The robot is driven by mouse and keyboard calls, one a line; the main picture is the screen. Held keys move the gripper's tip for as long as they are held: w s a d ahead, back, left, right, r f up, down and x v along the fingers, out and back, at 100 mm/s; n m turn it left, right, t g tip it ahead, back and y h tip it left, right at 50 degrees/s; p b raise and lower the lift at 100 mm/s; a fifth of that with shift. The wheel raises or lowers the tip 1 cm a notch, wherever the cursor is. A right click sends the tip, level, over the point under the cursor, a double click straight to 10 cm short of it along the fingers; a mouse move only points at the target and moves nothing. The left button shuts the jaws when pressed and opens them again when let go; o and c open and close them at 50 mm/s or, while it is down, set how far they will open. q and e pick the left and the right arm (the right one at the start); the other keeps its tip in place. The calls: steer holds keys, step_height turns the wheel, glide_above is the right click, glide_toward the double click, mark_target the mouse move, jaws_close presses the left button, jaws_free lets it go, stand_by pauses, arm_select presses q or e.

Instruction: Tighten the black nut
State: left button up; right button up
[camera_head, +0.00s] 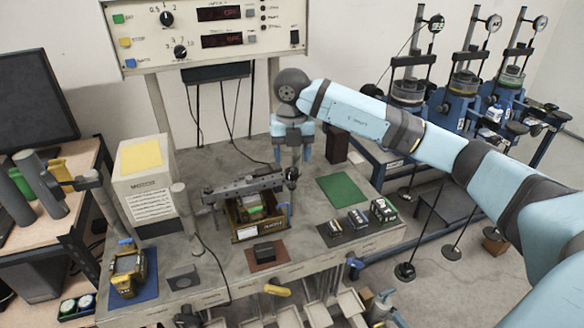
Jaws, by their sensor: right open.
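My right gripper (293,166) points straight down at the right end of a dark grey lever bar (232,188) on the grey bench. It is open. A small dark knob-like part (292,175) sits right at its fingertips; it may be the black nut, but it is too small to be sure, and I cannot tell whether the fingers touch it. The bar lies across a brass-coloured box frame (250,231) with a green block (252,205) inside. My left gripper is not in view.
A control panel (215,30) stands behind; gauge stands (463,85) are at right.

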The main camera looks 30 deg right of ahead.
step_height(320, 180, up, 9)
steer(key=shift+b, duration=0.4)
